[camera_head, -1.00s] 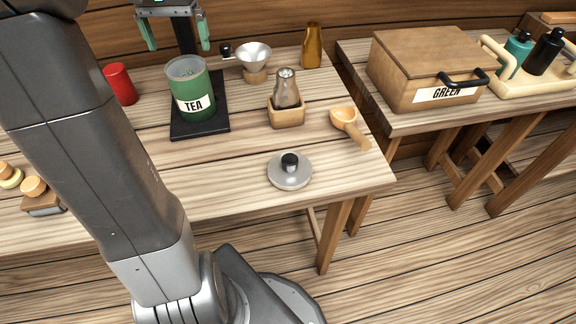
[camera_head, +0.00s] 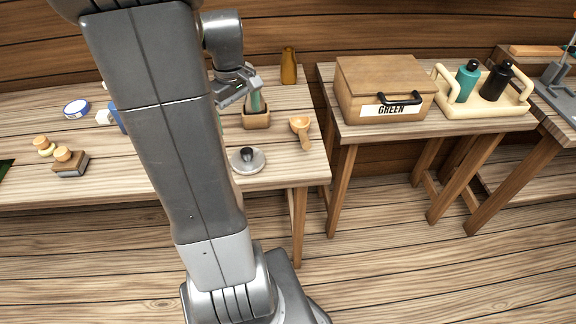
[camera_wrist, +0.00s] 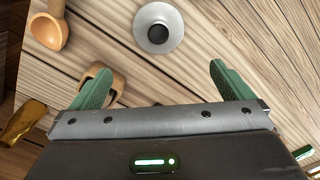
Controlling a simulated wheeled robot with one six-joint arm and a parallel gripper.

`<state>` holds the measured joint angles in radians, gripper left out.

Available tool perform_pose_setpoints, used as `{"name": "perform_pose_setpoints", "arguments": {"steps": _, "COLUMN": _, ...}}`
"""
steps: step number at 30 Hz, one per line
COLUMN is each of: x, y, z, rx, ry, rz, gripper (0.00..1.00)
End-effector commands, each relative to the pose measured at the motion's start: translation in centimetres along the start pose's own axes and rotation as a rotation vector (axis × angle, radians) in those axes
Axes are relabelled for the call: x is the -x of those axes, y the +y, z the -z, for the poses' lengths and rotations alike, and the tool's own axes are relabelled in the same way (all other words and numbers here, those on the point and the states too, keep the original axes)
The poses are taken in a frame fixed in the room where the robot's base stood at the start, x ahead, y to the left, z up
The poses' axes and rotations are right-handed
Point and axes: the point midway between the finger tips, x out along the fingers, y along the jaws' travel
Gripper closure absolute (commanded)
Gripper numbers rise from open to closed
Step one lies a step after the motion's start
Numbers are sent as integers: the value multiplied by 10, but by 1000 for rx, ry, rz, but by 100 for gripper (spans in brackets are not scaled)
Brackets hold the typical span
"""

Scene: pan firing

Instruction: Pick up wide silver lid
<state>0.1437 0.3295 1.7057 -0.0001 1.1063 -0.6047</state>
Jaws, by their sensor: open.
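The wide silver lid (camera_head: 251,164) is a round grey disc with a black knob, lying flat near the table's front right corner in the head view. It shows whole at the top centre of the wrist view (camera_wrist: 148,17), ahead of my fingertips and apart from them. My gripper (camera_wrist: 160,80) is open and empty, its two green fingers spread wide. In the head view my gripper (camera_head: 252,98) is beyond the lid, above the wooden holder, and my arm hides part of it.
A wooden holder (camera_head: 257,119) sits behind the lid, partly covered by a finger in the wrist view. A wooden scoop (camera_head: 301,127) lies right of the lid, and an amber bottle (camera_head: 289,67) stands at the back. My arm hides the table's middle. Bare tabletop surrounds the lid.

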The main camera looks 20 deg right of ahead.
Motion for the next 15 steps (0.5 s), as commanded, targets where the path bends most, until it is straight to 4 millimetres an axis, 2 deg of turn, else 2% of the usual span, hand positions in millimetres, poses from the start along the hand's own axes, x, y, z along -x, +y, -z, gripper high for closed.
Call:
{"name": "perform_pose_setpoints", "arguments": {"steps": 5, "x": -16, "y": -6, "z": 0, "rx": 50, "ry": -3, "rz": 2, "gripper": 0}}
{"name": "perform_pose_setpoints", "arguments": {"steps": 12, "x": -64, "y": -5, "z": -1, "rx": 46, "ry": -5, "rz": 3, "gripper": 0}}
{"name": "perform_pose_setpoints", "arguments": {"steps": 15, "x": -78, "y": -5, "z": -1, "rx": 46, "ry": -3, "rz": 2, "gripper": 0}}
